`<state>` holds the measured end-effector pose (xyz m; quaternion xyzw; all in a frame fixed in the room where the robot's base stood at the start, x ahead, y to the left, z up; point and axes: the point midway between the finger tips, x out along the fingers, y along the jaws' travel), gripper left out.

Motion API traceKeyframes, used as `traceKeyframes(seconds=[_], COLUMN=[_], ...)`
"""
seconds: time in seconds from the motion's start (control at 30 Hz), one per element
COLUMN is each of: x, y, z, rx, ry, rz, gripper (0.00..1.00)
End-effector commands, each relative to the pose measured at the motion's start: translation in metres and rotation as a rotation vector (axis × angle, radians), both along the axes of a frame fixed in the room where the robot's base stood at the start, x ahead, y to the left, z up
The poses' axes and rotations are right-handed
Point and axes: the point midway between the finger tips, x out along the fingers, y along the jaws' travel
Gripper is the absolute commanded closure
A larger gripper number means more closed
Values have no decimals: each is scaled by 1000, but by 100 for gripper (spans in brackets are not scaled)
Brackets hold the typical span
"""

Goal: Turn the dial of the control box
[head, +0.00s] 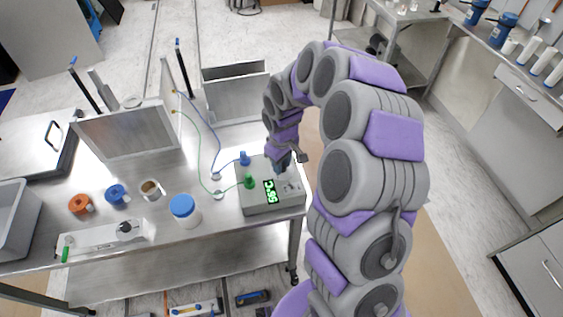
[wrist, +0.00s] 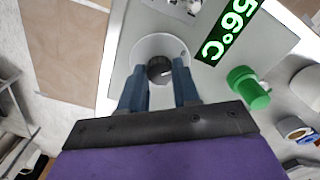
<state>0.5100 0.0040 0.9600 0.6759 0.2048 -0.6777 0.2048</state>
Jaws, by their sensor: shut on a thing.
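The grey control box (head: 257,168) stands near the right end of the metal table. Its green display (head: 269,191) reads 56°C, and it also shows in the wrist view (wrist: 229,33). My gripper (head: 284,169) reaches down over the box's right part. In the wrist view its two blue fingers (wrist: 158,72) stand on either side of the dark round dial (wrist: 159,69) and are shut on it. A pale ring (wrist: 146,45) surrounds the dial. In the head view my gripper hides the dial.
A green plug (head: 249,181) and a blue plug (head: 244,158) with wires stand at the box's left side. A blue-lidded jar (head: 184,210), a metal cup (head: 151,190) and a white device (head: 105,237) sit farther left. The floor right of the table is clear.

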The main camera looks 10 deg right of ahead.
Motion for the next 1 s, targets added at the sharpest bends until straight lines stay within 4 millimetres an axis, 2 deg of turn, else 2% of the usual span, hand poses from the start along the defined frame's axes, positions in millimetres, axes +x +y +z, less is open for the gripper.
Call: traceKeyframes(seconds=[0.37,1.0], x=[1,2], y=[-1,-1], z=[2,2], rx=[-1,-1], ry=[-2,-5], rz=[-131,-716], gripper=[99,99])
